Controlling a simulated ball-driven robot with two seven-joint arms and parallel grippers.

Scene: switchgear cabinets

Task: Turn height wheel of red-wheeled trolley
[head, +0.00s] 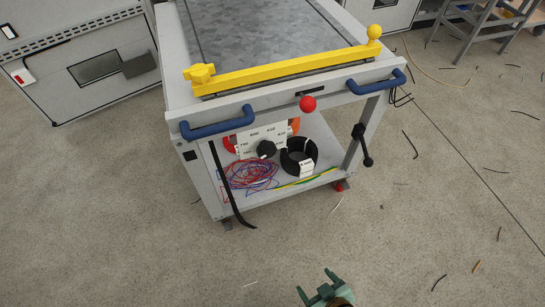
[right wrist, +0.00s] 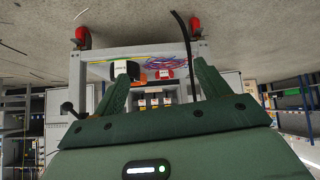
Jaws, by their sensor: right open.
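The grey trolley (head: 275,102) stands ahead of me with a red caster (head: 340,187) at its lower right. Red casters (right wrist: 83,37) also show in the right wrist view, which looks upside down. A black lobed knob (head: 266,149) sits on a white plate (head: 246,139) with numbers around it, below the trolley's front edge. A black crank-like handle (head: 363,145) is on the right front leg. My right gripper (head: 316,284) is open and empty, well short of the trolley at the bottom of the head view. My left gripper is out of view.
Blue handles (head: 218,123) and a red ball knob (head: 308,104) stick out at the trolley's front, below a yellow bar (head: 290,70). A black strip (head: 228,187) hangs at the left. The shelf holds wires (head: 250,175) and a black coil (head: 291,157). Floor between is clear.

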